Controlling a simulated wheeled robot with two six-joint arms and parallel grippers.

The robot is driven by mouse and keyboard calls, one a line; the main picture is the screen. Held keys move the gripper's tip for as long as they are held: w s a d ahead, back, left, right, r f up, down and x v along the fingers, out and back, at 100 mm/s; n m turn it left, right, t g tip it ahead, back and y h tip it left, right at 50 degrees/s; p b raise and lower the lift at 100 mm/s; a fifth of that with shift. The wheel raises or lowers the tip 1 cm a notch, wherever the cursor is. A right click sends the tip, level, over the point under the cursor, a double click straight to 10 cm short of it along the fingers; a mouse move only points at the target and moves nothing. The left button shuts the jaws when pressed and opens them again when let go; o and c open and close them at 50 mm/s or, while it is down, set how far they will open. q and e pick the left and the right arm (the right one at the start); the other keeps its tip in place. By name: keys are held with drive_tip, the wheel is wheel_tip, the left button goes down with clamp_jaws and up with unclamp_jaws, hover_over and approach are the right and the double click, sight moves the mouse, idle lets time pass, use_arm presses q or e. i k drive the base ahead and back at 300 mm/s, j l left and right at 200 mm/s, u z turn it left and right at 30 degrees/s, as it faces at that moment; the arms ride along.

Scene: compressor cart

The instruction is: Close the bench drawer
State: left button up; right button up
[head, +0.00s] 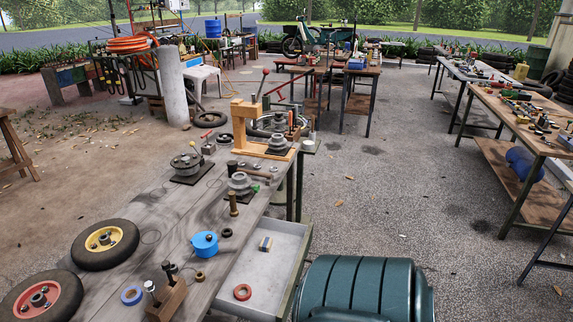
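The bench drawer (270,268) is pulled out from the right side of the grey wooden workbench (165,215), in the lower middle of the head view. Its inside is light grey and its outer edge faces right. Neither of my grippers is in view.
A dark green ribbed drum-like object (365,288) stands close to the drawer's right side. The bench top carries two wheels (105,244), a blue pot (204,244) and several tools. Open gravel floor (400,200) lies right of the bench, before another table (530,125).

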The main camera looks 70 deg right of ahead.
sight(273, 278)
drive_tip(key=i+z, duration=0.1)
drive_tip(key=z, duration=2.25)
